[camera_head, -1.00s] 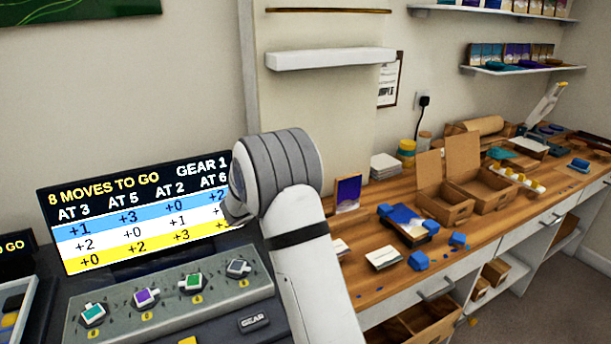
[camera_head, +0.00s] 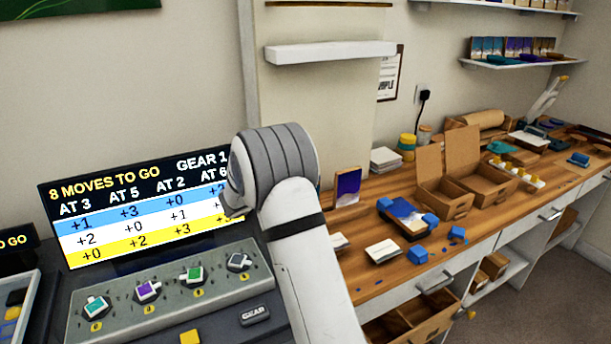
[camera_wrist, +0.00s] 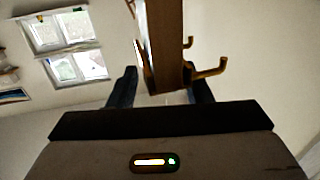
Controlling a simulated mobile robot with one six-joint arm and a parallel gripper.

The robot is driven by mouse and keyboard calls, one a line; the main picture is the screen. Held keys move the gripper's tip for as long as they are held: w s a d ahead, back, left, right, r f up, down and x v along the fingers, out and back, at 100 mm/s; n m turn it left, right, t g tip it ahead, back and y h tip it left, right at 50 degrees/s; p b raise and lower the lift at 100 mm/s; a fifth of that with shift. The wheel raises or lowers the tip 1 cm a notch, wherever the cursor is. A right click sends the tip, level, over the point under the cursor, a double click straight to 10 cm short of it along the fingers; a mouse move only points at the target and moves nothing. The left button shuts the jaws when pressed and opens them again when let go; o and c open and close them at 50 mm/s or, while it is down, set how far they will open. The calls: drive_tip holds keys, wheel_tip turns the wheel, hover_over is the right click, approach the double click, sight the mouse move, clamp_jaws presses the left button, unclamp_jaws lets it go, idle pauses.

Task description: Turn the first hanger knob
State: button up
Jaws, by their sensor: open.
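A grey control panel (camera_head: 150,296) in the head view carries a row of knobs: a teal-topped one (camera_head: 95,306) at the far left, a purple one (camera_head: 148,290), a green one (camera_head: 193,275) and a dark grey one (camera_head: 239,261). No label names a hanger knob. A screen (camera_head: 65,226) behind the panel reads "8 moves to go", "Gear 1", "AT 3, AT 5, AT 2, AT 6". My gripper (camera_wrist: 164,84) is open in the wrist view, pointing at a wooden board with brass hooks (camera_wrist: 168,40); I see nothing held. The head view does not show its fingers.
A GEAR button (camera_head: 254,315) and a yellow button (camera_head: 190,337) sit near the panel. A wooden bench (camera_head: 400,282) with open boxes (camera_head: 445,203) and blue pieces (camera_head: 417,256) runs right. A white shelf (camera_head: 330,53) hangs above.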

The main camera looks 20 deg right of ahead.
drive_tip(key=shift+r, duration=0.1)
wheel_tip(320, 180, up, 10)
drive_tip(key=shift+f+p, duration=0.2)
drive_tip(key=shift+p, duration=0.2)
drive_tip(key=shift+r, duration=0.1)
